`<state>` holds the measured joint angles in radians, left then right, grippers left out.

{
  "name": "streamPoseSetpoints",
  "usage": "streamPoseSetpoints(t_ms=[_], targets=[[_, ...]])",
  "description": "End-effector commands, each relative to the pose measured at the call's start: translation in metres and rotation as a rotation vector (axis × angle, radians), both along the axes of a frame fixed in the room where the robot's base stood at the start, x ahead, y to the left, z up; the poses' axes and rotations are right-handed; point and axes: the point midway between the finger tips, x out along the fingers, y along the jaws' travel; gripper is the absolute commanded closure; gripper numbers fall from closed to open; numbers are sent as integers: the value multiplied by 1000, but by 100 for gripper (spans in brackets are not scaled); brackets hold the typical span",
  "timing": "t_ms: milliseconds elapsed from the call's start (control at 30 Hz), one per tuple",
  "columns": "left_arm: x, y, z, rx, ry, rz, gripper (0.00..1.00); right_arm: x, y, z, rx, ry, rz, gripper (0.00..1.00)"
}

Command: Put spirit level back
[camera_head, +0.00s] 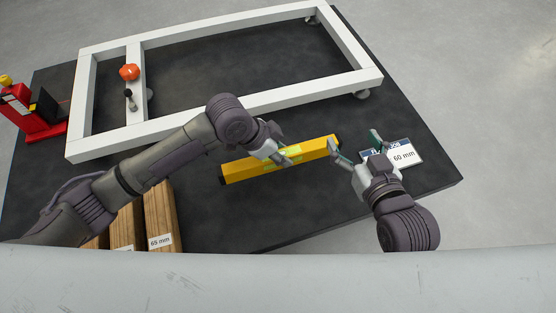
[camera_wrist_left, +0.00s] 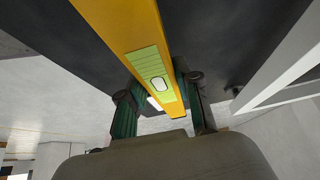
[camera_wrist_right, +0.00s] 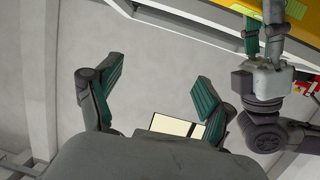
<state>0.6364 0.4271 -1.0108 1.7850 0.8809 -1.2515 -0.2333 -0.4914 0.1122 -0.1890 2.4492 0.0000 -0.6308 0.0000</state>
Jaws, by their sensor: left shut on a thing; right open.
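The yellow spirit level (camera_head: 240,171) has black ends and a green-yellow vial window. It lies lengthwise across the front part of the dark table in the head view; I cannot tell whether it touches the surface. My left gripper (camera_head: 285,157) is shut on the spirit level near its middle. In the left wrist view the level (camera_wrist_left: 126,24) runs between the two green finger pads (camera_wrist_left: 152,112). My right gripper (camera_head: 356,143) is open and empty, just beyond the level's right end. Its spread green fingers show in the right wrist view (camera_wrist_right: 155,95).
A white frame (camera_head: 225,110) stands on the dark table (camera_head: 310,210), with an orange knob (camera_head: 129,72) on its crossbar. A "60 mm" card (camera_head: 405,154) lies near my right gripper. Wooden blocks (camera_head: 160,215) are at the front left. A red device (camera_head: 38,112) stands far left.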

Motion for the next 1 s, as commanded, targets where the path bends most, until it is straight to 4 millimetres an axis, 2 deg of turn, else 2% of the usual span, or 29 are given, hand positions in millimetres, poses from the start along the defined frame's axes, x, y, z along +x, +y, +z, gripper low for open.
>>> streamPoseSetpoints(t_ms=[167, 433, 700, 833, 1000], targets=[[17, 7, -11, -2, -2, 2, 100, 9, 7, 29, 45, -178, 12, 19], [16, 7, -23, -3, -1, 0, 100, 11, 11, 51, 77, -303, 20, 19], [16, 7, -47, -2, -1, 0, 100, 4, 16, 96, 146, -564, 34, 19], [16, 7, -50, -2, -2, 0, 100, 1, 16, 106, 162, -620, 37, 19], [16, 7, -50, -2, -2, 0, 100, 1, 16, 108, 163, -626, 38, 19]])
